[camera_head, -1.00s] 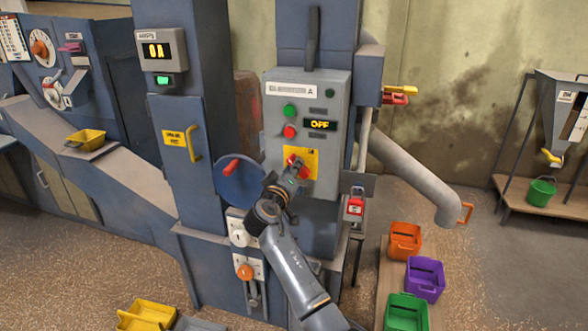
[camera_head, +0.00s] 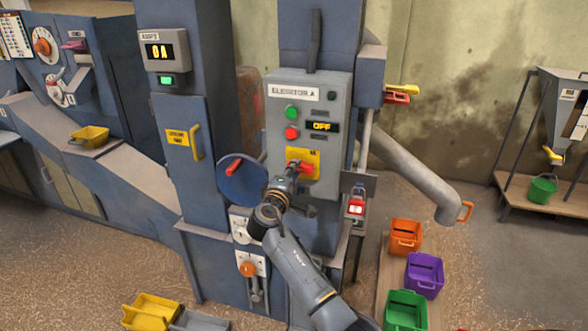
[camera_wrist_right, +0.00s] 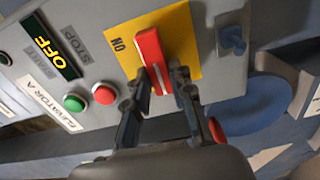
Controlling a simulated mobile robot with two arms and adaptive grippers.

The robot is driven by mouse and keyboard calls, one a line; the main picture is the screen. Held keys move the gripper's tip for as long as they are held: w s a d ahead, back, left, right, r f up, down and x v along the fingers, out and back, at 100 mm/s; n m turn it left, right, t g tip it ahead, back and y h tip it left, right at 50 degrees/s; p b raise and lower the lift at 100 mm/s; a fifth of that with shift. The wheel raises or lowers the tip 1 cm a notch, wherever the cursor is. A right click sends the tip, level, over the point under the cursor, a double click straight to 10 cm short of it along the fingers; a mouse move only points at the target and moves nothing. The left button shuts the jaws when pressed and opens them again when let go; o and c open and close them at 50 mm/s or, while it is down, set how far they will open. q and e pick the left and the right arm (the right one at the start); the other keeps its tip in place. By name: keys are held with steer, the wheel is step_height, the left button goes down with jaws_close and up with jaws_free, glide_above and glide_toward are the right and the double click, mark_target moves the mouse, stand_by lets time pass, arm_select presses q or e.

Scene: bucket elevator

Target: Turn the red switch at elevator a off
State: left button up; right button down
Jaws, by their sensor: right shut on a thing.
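The red switch (camera_head: 302,168) is a bar handle on a yellow plate (camera_head: 316,157) on the grey elevator A panel (camera_head: 340,100). It lies about level across the plate. In the right wrist view the handle (camera_wrist_right: 149,50) sits between the fingers of my right gripper (camera_wrist_right: 166,80), which is shut on it. An "ON" mark shows on the plate beside it. My right gripper (camera_head: 291,176) reaches the switch from below in the head view. The panel display (camera_head: 321,127) reads OFF. My left gripper is out of view.
A green button (camera_head: 292,112) and a red button (camera_head: 291,133) are above the switch. A blue disc (camera_head: 240,185) with a red handle is left of my gripper. Orange (camera_head: 405,233), purple (camera_head: 424,270) and green (camera_head: 405,306) bins stand at lower right.

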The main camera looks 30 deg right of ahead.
steer(key=shift+f+n, duration=0.1)
steer(key=shift+n, duration=0.2)
steer(key=c, duration=1.2)
jaws_free()
steer(key=shift+o, duration=0.2)
steer(key=v, duration=1.2)
